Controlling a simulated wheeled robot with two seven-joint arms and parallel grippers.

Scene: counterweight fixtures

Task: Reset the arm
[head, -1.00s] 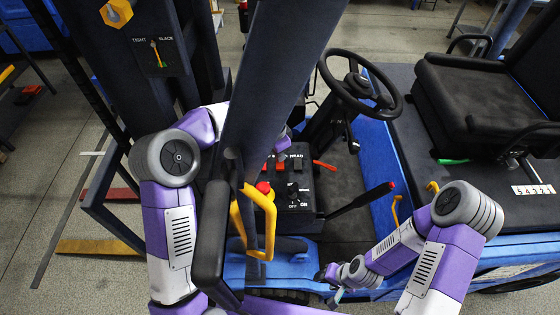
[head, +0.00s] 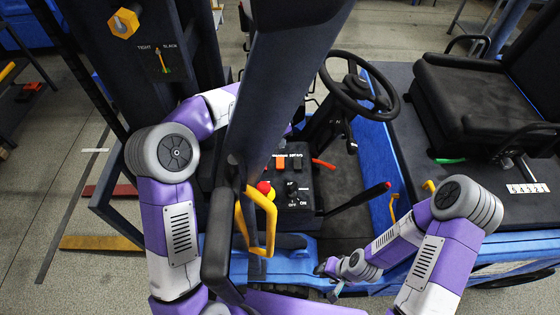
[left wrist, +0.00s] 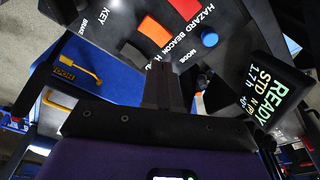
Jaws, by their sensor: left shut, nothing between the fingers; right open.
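My left arm reaches behind a dark post in the head view, which hides its gripper. In the left wrist view my left gripper (left wrist: 162,85) is shut and empty, over the black control console (head: 292,190). Near its tips are an orange rocker (left wrist: 158,31), a red rocker (left wrist: 186,9) and a blue knob (left wrist: 209,39). I cannot tell whether it touches the console. My right gripper (head: 328,268) is low in the head view, open and empty, beside the blue vehicle body. No object named only "the arm" can be singled out.
A red button (head: 264,187) and yellow handle (head: 256,230) stand by the post (head: 275,90). A steering wheel (head: 361,82), red-tipped lever (head: 362,199) and seat (head: 480,105) are to the right. A display (left wrist: 272,90) reads READY.

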